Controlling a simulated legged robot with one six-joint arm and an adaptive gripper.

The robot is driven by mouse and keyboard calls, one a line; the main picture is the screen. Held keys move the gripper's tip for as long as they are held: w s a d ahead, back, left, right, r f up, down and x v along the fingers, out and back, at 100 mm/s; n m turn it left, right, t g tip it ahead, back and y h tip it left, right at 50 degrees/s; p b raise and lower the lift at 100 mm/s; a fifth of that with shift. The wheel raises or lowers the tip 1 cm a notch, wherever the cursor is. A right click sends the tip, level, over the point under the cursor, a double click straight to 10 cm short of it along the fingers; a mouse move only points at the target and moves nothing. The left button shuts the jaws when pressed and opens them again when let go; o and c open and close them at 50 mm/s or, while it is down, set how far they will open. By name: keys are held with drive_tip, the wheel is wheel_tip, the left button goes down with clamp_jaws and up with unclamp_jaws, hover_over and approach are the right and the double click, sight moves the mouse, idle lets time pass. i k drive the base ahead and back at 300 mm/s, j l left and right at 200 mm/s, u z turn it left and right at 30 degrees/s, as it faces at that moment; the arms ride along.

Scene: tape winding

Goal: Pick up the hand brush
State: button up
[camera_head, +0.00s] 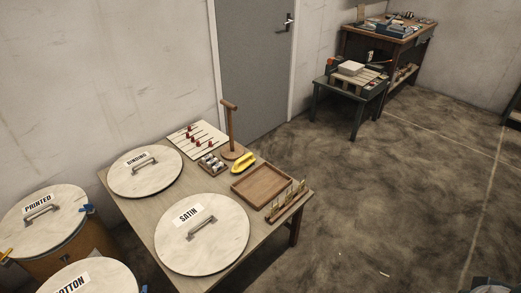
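A small yellow object that looks like the hand brush (243,162) lies on the wooden table (152,216). It is between the foot of a brown wooden stand and an open wooden tray, with nothing covering it. It is small in the view, so its bristles cannot be made out clearly. My gripper is not seen in this view.
Round lids marked BINDING (146,178) and SATIN (203,240) lie on the table. The wooden stand (230,135), the tray (238,197), a pegged board (180,137) and a slotted rack (274,211) surround the brush. Open floor (385,190) lies right of the table.

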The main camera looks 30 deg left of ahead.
sight(243, 163)
drive_tip(key=i+l, duration=0.1)
drive_tip(key=i, duration=1.1)
drive_tip(key=i+u, duration=0.2)
drive_tip(key=u, duration=0.2)
drive_tip(key=i+u, duration=0.25)
drive_tip(key=u, duration=0.15)
drive_tip(key=i+u, duration=0.2)
drive_tip(key=u, duration=0.2)
drive_tip(key=i+u, duration=0.7)
drive_tip(key=u, duration=0.2)
drive_tip(key=i, duration=0.15)
